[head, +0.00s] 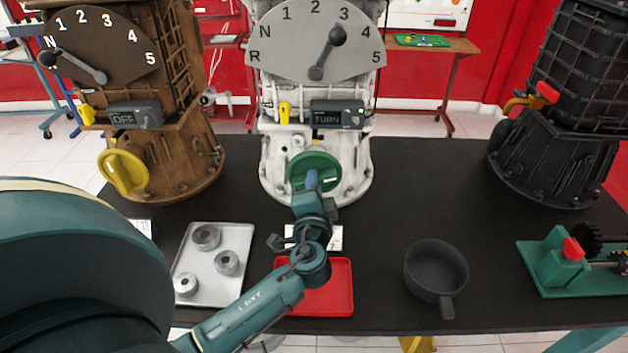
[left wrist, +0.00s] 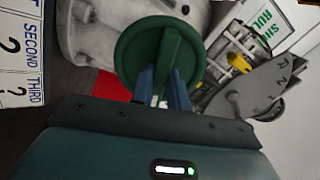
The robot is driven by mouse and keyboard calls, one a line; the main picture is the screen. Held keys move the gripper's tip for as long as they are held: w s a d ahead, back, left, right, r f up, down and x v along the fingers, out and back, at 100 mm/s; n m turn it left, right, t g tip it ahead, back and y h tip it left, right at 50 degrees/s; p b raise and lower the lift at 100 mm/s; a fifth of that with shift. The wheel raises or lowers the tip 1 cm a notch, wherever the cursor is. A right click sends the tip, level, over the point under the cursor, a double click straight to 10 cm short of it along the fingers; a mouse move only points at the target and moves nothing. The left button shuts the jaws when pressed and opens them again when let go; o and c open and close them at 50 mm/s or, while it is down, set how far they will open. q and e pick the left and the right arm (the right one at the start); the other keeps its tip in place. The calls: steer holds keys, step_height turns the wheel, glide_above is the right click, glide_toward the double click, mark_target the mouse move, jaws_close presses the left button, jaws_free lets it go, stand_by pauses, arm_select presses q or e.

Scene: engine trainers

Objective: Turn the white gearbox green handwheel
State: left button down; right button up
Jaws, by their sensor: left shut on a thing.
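The white gearbox (head: 275,160) stands at the back middle of the black table. Its green handwheel (head: 315,160) is low on the front and also fills the middle of the left wrist view (left wrist: 140,50). My left gripper (head: 311,183) reaches up to the wheel from below. In the left wrist view its two blue fingers (left wrist: 162,88) are shut on the raised bar across the wheel. The gearbox's grey dial (head: 285,50) has its pointer near 3, and the small display below it (head: 327,118) reads TURN. My right gripper is not in view.
A brown gearbox (head: 170,165) with a yellow handwheel stands left, a black gearbox (head: 560,160) right. In front are a grey tray (head: 232,290) with metal rings, a red tray (head: 335,300) under my left arm, a dark pan (head: 435,270) and a green fixture (head: 555,270).

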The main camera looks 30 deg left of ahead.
arm_select(q)
steer(key=m+p, duration=0.2)
steer(key=m, duration=0.4)
steer(key=shift+p, duration=0.3)
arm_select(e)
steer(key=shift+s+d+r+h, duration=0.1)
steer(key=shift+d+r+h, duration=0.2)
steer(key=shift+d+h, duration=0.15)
arm_select(q)
steer(key=shift+m, duration=0.3)
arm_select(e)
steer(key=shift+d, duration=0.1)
arm_select(q)
steer(key=c, duration=1.4)
jaws_free()
steer(key=shift+o, duration=0.2)
